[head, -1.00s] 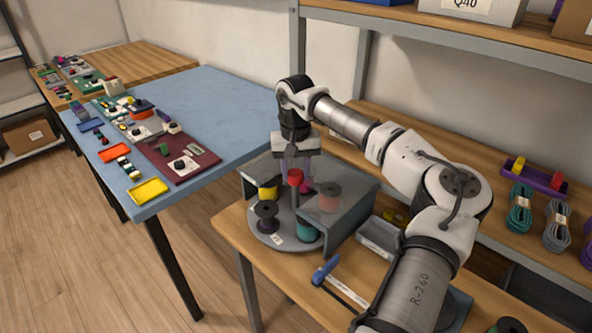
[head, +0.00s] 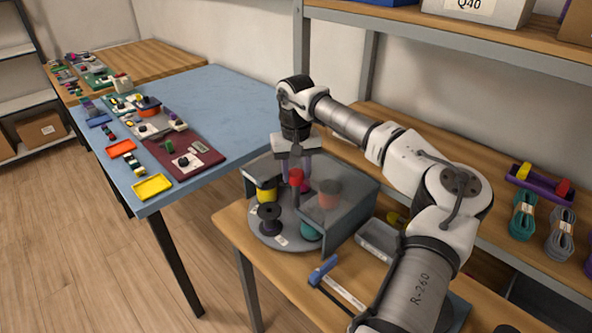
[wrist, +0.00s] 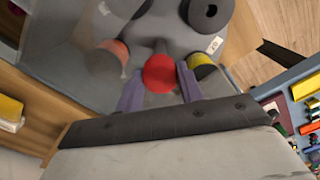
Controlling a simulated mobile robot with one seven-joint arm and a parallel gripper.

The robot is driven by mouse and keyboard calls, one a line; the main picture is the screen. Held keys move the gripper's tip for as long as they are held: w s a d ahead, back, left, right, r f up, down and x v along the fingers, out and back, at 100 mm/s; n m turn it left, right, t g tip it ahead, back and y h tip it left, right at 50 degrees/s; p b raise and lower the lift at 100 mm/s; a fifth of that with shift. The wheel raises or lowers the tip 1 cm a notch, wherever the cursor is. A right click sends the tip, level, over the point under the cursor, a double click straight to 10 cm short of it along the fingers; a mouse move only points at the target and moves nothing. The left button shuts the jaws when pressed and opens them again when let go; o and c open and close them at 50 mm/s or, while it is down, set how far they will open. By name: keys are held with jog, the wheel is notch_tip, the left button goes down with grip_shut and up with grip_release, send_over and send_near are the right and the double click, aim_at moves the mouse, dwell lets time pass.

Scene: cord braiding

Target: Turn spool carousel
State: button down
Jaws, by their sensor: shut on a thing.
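The spool carousel is a round grey disc (head: 258,238) under a grey housing with a clear top (head: 345,190). A red knob (head: 296,176) rises at its middle. My gripper (head: 297,174) points down and is shut on the knob. In the wrist view the knob (wrist: 160,73) sits between my two purple fingers. On the disc, a yellow spool (head: 266,194) is at the left and a dark spool (head: 269,222) at the front. A teal spool (head: 311,232) is partly hidden by the housing. An orange-red spool (head: 329,194) shows through the clear top.
A blue-handled tool (head: 323,270) lies on the wooden bench in front of the carousel. A grey tray (head: 378,240) stands to its right. A blue table (head: 225,100) with parts and boards is at the left. Cord bundles (head: 522,215) lie at the right.

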jog(key=shift+w+r, duration=0.1)
jog(key=shift+r, duration=0.05)
jog(key=c, duration=0.9)
grip_release()
notch_tip(320, 180, up, 14)
jog(key=b, duration=0.2)
jog(key=shift+f, duration=0.2)
